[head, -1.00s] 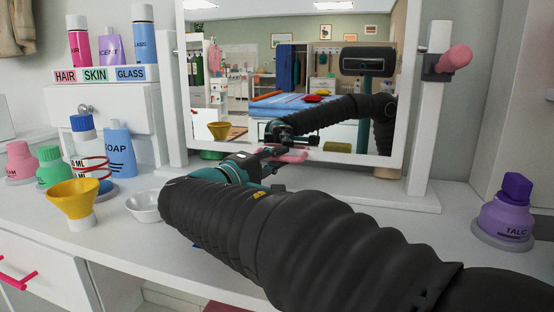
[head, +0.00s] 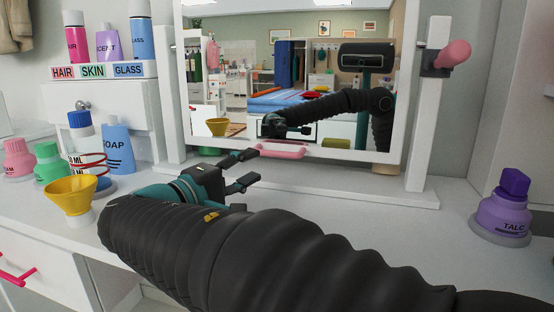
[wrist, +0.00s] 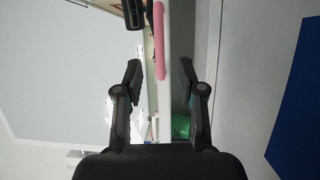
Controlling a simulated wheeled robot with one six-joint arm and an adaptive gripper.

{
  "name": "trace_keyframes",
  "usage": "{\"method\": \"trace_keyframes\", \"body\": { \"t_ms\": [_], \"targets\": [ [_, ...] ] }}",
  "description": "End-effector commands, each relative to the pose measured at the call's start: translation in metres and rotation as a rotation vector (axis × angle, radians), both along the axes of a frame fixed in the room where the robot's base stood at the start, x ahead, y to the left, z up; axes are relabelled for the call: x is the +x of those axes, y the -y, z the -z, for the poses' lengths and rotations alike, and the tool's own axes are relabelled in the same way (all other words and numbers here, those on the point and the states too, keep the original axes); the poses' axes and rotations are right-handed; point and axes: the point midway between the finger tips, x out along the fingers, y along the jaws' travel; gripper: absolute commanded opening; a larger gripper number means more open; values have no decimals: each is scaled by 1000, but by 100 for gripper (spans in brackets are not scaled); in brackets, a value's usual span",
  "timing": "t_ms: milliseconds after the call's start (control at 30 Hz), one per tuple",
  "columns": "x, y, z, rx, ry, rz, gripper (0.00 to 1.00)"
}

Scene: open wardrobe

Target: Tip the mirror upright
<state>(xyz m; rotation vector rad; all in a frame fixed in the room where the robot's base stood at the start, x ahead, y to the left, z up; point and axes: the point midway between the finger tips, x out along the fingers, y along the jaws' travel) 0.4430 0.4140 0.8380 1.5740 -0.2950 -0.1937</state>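The mirror (head: 240,55) has a white frame and hangs between two white posts on the dresser top. A pink handle (head: 282,150) sits on its lower edge. A pink knob (head: 455,54) is at the right post. I cannot tell the mirror's exact tilt. My gripper (head: 249,168) is open and empty, a little left of and in front of the handle. In the wrist view, the lower frame edge and handle (wrist: 159,42) lie ahead between my spread fingers (wrist: 160,68), with no contact visible.
A yellow funnel (head: 70,192), a blue soap bottle (head: 118,150) and pink and green bottles stand on the left. A purple talc bottle (head: 503,207) stands at the right. The dresser top (head: 350,205) is clear below the mirror's right part.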

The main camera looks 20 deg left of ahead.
Motion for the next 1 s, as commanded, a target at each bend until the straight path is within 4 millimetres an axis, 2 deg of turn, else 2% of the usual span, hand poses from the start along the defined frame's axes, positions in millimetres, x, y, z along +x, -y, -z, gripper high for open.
{"method": "trace_keyframes", "body": {
  "t_ms": [33,200,433,833,933,1000],
  "targets": [
    [-9,-4,1,0,0,-4,39],
    [-27,-9,2,0,-1,-2,39],
    [-35,-11,3,-1,-1,0,39],
    [-33,-9,1,6,0,3,39],
    [-20,2,-9,51,6,22,39],
    [-4,19,-22,122,17,44,39]
  ]
}}
